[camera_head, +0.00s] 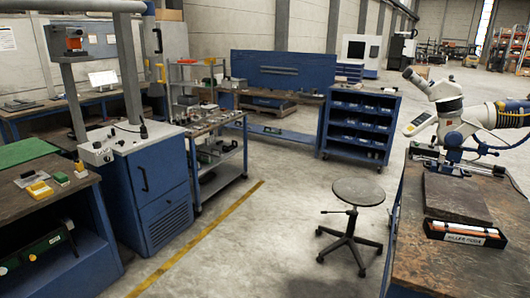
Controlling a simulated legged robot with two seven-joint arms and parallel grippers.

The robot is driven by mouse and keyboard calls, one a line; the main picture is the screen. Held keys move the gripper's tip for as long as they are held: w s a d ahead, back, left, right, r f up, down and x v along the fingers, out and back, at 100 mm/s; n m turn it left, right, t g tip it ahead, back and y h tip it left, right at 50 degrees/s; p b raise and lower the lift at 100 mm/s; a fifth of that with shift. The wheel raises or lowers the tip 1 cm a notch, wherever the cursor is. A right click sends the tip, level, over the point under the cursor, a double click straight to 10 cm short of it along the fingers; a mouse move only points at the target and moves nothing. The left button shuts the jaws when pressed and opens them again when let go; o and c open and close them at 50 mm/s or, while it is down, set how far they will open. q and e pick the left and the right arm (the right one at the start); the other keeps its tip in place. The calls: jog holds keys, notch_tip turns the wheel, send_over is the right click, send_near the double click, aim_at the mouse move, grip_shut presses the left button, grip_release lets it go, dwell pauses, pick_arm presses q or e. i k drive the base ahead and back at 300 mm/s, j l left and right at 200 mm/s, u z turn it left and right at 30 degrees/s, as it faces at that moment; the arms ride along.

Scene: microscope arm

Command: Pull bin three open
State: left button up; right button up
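A blue cabinet (326,128) stands on the floor at the back, right of the middle. Its front holds several rows of small blue bins (357,124), some with pale marks on their fronts. The marks are too small to read, so I cannot tell which one is bin three. No bin visibly sticks out from the rows. Neither of my grippers is in view.
A round stool (358,192) stands on the open floor before the cabinet. A workbench (470,262) at the right carries a white microscope (440,96) and a labelled tray (465,234). Blue benches and a machine cabinet (150,185) line the left. Clear floor (265,230) lies between.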

aim_at(356, 102)
jog(key=i+j+u, duration=0.15)
jog(key=i, duration=0.65)
jog(key=i+j+u, duration=0.1)
jog(key=i, duration=0.65)
jog(key=i+j+z, duration=0.2)
jog(key=i, duration=2.8)
jog(key=i+l+z, duration=0.25)
jog(key=i, duration=0.45)
jog(key=i+z, duration=0.25)
jog(key=i, duration=0.45)
jog(key=i+z, duration=0.3)
jog(key=i, duration=0.4)
jog(key=i+j+z, duration=0.25)
jog(key=i, duration=0.45)
jog(key=i+l+z, duration=0.1)
jog(key=i, duration=0.6)
jog(key=i+l+z, duration=0.1)
jog(key=i+l, duration=0.2)
jog(key=i, duration=0.45)
jog(key=i+l+z, duration=0.15)
jog(key=i, duration=0.55)
jog(key=i+l+u, duration=0.15)
jog(key=i+l, duration=0.2)
jog(key=i+l+u, duration=0.2)
jog(key=i+l, duration=0.15)
jog(key=l, duration=0.25)
